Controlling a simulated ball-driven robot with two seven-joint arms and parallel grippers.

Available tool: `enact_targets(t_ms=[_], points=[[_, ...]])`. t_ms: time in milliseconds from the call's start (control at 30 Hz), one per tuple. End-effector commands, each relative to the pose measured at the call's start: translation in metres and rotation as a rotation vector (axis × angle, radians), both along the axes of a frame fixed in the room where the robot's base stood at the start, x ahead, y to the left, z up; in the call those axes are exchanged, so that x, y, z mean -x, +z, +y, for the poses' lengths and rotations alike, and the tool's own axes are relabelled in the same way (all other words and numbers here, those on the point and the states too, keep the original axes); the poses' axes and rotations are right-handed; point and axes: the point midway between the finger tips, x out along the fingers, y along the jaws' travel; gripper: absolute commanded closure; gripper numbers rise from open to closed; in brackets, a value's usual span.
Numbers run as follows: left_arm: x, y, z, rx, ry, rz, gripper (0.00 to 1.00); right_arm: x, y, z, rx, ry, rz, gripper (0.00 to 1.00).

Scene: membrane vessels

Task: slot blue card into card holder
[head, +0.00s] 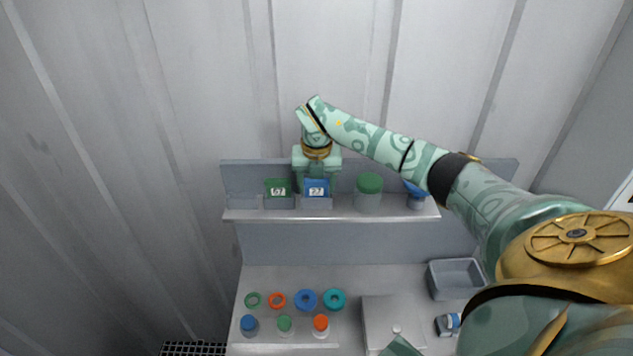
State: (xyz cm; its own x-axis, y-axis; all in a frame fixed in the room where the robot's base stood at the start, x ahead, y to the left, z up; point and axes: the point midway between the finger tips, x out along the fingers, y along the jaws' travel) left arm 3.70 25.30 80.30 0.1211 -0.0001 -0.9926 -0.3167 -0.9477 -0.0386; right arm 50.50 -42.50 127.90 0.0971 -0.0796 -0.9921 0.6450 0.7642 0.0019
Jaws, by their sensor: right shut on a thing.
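My right gripper (316,178) reaches down to the shelf from above and is shut on the blue card (316,186). The card is upright, with its white number label facing out. Its lower edge meets a clear grey card holder (317,203) on the shelf; whether it sits inside the holder or just behind its front wall I cannot tell. The gripper's fingertips are largely hidden by the card. A green card (278,187) stands in the neighbouring holder to the left. My left gripper is not in view.
On the shelf (330,215), a green-lidded jar (368,193) stands right of the blue card, and a blue-topped vessel (416,196) is partly behind my arm. Below, the bench carries several rings, small capped bottles (285,324), a grey tray (456,279) and a flat box (392,318).

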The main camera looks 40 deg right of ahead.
Motion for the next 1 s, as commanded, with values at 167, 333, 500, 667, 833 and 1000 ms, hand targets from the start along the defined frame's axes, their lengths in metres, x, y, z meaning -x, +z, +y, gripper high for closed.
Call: enact_targets(t_ms=[167, 333, 500, 667, 833, 1000], points=[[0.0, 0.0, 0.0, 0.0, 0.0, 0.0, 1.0, 0.001, -0.001, 0.0, 0.0, 0.0, 0.004, 0.29], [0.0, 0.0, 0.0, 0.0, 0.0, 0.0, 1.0, 0.001, -0.001, 0.0, 0.0, 0.0, 0.003, 0.17], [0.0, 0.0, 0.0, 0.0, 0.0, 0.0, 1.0, 0.0, 0.0, 0.0, 0.0, 0.001, 0.001, 0.17], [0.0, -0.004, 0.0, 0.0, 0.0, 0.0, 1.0, 0.001, 0.017, 0.001, 0.002, 0.001, -0.002, 0.17], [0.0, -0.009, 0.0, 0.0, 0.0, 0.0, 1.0, 0.005, 0.06, 0.004, 0.002, 0.0, -0.004, 0.17], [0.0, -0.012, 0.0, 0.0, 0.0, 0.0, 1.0, 0.009, 0.107, 0.008, 0.002, 0.001, -0.004, 0.17]])
